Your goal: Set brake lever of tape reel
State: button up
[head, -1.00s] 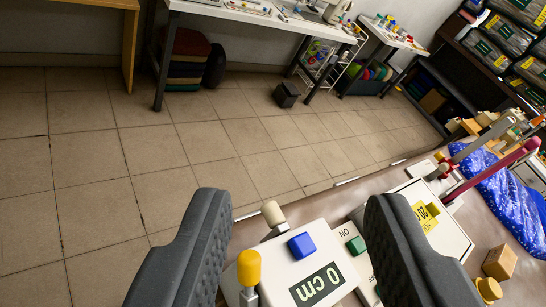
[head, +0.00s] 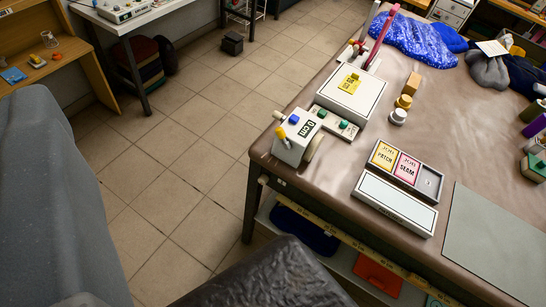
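The tape reel unit (head: 291,149) is a small white box at the far left corner of the brown table, with a dark length display. A yellow-tipped lever (head: 281,133) stands on its left side, with a pale knob (head: 278,116) behind it. A blue button (head: 294,119) is on top, and a cream roll (head: 315,147) shows at its right side. I cannot tell which lever is the brake. My gripper (head: 165,200) is open and empty, its grey fingers large in the foreground at left and bottom. It is well apart from the unit.
A white box with a yellow label (head: 350,84) and pink and grey arms stands behind the unit. A PATCH and SEAM tray (head: 402,170) and a white box (head: 395,204) lie nearer. A blue bag (head: 415,38) lies at the back. The tiled floor (head: 190,150) at left is clear.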

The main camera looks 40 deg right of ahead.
aim_at(281, 134)
jog(key=k, duration=0.65)
jog(key=u, duration=0.75)
jog(key=i, duration=1.65)
jog(key=z, duration=1.35)
